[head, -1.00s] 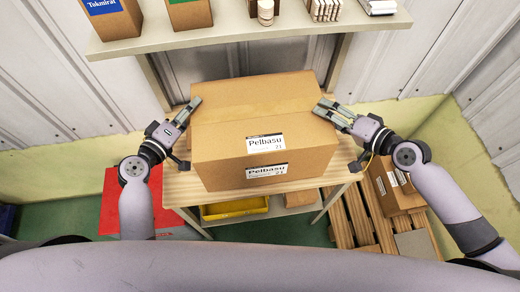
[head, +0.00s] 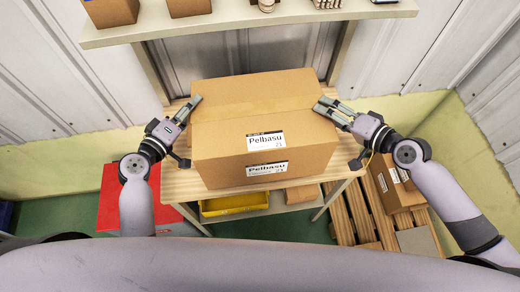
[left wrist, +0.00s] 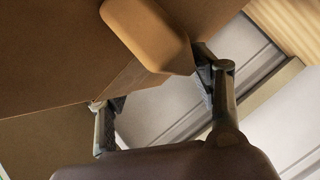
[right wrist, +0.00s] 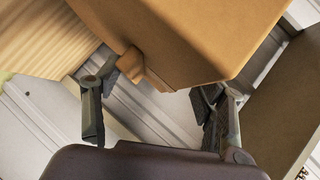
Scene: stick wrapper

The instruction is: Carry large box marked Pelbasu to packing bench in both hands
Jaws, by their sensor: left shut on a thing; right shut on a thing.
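The large brown carton marked Pelbasu (head: 225,150) is in the middle of the head view, upright, over the light wooden bench (head: 185,184). I cannot tell whether its base touches the wood. Two white labels face me. My left gripper (head: 193,103) is shut on the box at its left side. My right gripper (head: 323,104) is shut on it at its right side. Both wrist views show brown cardboard close up, in the left wrist view (left wrist: 60,55) and in the right wrist view (right wrist: 205,35), with part of it between the fingers.
A shelf (head: 240,27) with cartons and small goods runs above, behind the box. A yellow tray (head: 232,204) sits under the bench. A red panel (head: 112,205) lies at left; a small carton (head: 396,186) rests on wooden slats (head: 350,215) at right. Metal walls close the back.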

